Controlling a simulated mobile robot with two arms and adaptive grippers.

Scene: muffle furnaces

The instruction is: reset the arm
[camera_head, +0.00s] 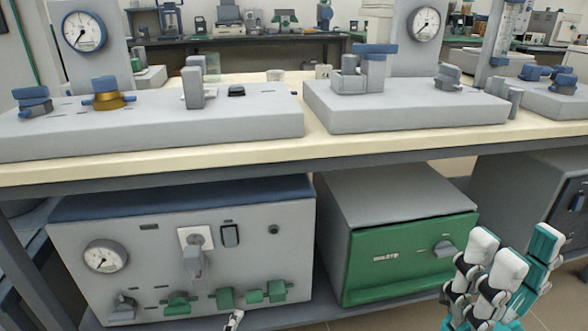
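My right gripper (524,252) is at the lower right, with white-tipped, teal and black fingers pointing up. A gap shows between its fingers, and I see nothing held in them. It appears in front of the right side of the green-fronted furnace (385,240); whether it touches anything cannot be told. A small white and dark tip (233,319) at the bottom edge may be part of my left gripper. The rest of that arm is out of view.
A grey furnace unit (150,245) with a gauge and green switches stands on the lower shelf. Above it, the pale bench (250,145) carries grey instruments (405,105) with dials and blue knobs. Another dark box (540,195) is at the right.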

